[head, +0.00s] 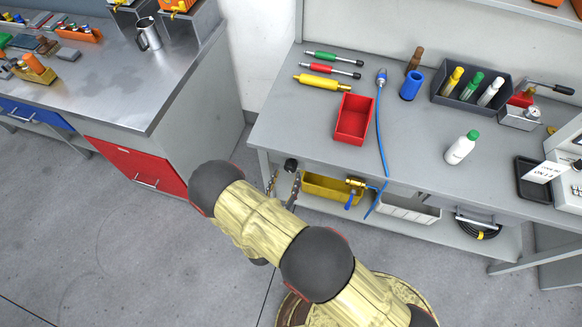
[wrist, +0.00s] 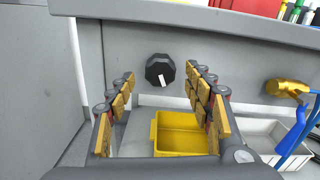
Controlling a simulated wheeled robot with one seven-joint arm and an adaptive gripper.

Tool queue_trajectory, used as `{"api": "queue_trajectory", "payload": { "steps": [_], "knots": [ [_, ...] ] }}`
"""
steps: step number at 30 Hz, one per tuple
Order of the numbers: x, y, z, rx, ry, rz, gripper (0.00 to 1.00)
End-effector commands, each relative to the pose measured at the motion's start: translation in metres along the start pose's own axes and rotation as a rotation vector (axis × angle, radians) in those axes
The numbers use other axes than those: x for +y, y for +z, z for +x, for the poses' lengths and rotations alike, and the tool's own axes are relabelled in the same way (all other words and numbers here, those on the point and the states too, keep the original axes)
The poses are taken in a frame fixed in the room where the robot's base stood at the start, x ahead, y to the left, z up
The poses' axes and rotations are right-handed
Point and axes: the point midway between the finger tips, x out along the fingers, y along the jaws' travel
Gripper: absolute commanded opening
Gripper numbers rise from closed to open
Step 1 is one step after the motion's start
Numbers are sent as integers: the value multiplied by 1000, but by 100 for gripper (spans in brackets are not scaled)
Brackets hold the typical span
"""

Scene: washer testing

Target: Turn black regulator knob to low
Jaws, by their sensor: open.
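The black regulator knob (wrist: 160,69) is a faceted dial with a white pointer mark, set on the grey front panel under the tabletop. In the wrist view its white mark points down, tilted slightly to the right. In the head view the knob (head: 291,165) shows at the bench's front edge. My gripper (wrist: 160,82) is open, with one finger on each side of the knob in the wrist view, and nothing between its pads. In the head view my gripper (head: 283,184) is just in front of the knob. No contact shows. No low label is readable.
A yellow bin (wrist: 183,135) sits on the shelf below the knob. A brass valve (wrist: 288,87) with a blue hose (wrist: 297,132) is to the right. The tabletop (wrist: 180,12) overhangs above. A red tray (head: 354,119) and several tools lie on the bench.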

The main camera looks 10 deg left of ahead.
Motion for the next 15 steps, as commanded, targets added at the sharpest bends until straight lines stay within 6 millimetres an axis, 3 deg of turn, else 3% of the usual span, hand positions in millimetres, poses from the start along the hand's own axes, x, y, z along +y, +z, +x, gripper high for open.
{"api": "queue_trajectory", "payload": {
  "steps": [6,15],
  "knots": [
    [-1,-2,33,1,-4,1,52],
    [-1,-1,50,1,-2,-1,52]
  ]
}}
